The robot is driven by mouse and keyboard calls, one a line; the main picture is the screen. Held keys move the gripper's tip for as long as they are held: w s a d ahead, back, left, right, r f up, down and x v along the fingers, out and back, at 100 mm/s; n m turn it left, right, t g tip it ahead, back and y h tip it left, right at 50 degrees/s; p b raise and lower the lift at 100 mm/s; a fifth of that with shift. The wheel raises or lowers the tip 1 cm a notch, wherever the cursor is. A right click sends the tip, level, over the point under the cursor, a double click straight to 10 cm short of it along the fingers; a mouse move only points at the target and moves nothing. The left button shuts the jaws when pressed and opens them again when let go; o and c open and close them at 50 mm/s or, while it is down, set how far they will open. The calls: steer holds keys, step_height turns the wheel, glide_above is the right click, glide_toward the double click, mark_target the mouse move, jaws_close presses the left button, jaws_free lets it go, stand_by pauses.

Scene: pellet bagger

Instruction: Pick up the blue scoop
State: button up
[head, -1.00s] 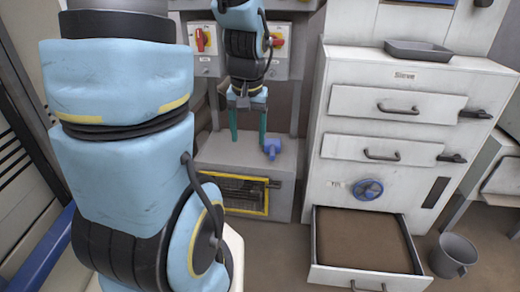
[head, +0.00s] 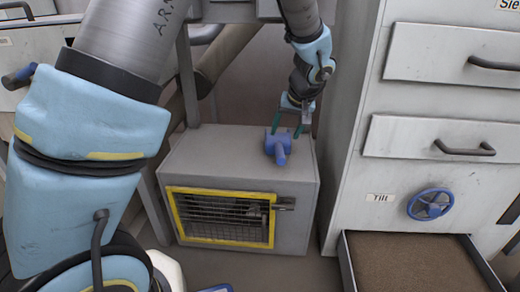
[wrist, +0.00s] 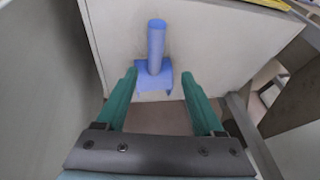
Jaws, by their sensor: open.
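The blue scoop (head: 277,146) lies on top of the grey box-shaped unit (head: 215,155), near its right rear part. In the head view its handle points toward the camera. My gripper (head: 287,122) is just behind the scoop, with its green fingers open and pointing down. In the wrist view the scoop (wrist: 154,70) lies ahead, between the lines of the two open fingertips (wrist: 160,78), with its handle pointing away. The fingers hold nothing. I cannot tell the exact height of the fingertips above the unit.
The unit's front has a yellow-framed mesh window (head: 222,218). A white cabinet (head: 385,190) with a blue handwheel (head: 430,204) stands close on the right. Its open bottom drawer (head: 348,268) holds brown material. The unit's top is otherwise clear.

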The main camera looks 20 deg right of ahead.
mark_target(281, 149)
steer(key=shift+w+d+f, duration=0.3)
steer(key=shift+w+f, duration=0.15)
steer(key=shift+f, duration=0.2)
steer(key=b+x, duration=0.1)
steer(key=x, duration=0.3)
steer(key=shift+w+f, duration=0.15)
steer(key=shift+f, duration=0.15)
steer(key=shift+s+d+b+x, duration=0.1)
steer(key=shift+b+x, duration=0.5)
steer(key=shift+x, duration=0.7)
steer(key=shift+s+d+b+x, duration=0.15)
steer(key=shift+b+x, duration=0.45)
steer(key=shift+x, duration=0.75)
steer(key=shift+f, duration=0.1)
steer(key=shift+c, duration=0.2)
jaws_close()
